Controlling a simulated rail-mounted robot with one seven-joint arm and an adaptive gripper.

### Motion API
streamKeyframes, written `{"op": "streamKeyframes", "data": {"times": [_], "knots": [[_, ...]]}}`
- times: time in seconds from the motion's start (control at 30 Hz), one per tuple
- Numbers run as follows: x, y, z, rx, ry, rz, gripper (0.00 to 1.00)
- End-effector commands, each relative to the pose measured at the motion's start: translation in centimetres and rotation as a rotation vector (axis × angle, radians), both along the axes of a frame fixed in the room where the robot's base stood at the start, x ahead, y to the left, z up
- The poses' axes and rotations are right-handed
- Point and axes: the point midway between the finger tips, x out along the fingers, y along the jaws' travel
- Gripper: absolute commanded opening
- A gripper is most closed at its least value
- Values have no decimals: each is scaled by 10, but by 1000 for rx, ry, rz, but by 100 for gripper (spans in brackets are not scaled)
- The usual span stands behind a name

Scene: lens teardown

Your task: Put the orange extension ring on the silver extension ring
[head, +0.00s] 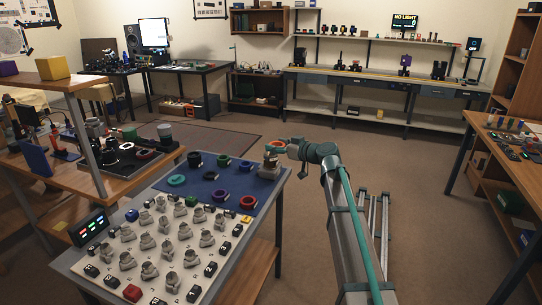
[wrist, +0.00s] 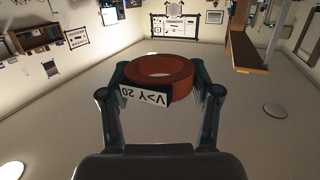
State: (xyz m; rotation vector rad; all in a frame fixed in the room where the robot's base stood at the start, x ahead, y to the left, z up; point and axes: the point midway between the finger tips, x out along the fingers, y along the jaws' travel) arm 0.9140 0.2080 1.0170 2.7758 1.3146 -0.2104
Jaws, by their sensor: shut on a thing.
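The orange extension ring (wrist: 165,75) is held between the two fingers of my gripper (wrist: 160,82) in the wrist view, with a white label on its near side. In the head view the orange ring (head: 277,144) shows at the end of my arm, above the far right corner of the blue mat. A pale silver-grey piece (head: 267,172) stands just below it and may be the silver extension ring. It is small and partly covered, so I cannot tell whether the two touch. My gripper (head: 272,151) is shut on the orange ring.
The blue mat (head: 208,187) holds several coloured rings, including a red one (head: 246,202) and a teal one (head: 177,180). A white board (head: 132,240) with several grey pieces and small blocks lies nearer. Open floor lies beyond the table.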

Motion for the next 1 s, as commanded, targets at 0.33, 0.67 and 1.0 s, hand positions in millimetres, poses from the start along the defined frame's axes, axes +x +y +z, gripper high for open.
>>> {"op": "streamKeyframes", "data": {"times": [0.33,0.67,1.0], "knots": [[56,9,12,1,3,1,26],[128,25,-20,2,4,0,26],[157,32,-66,1,2,0,26]]}}
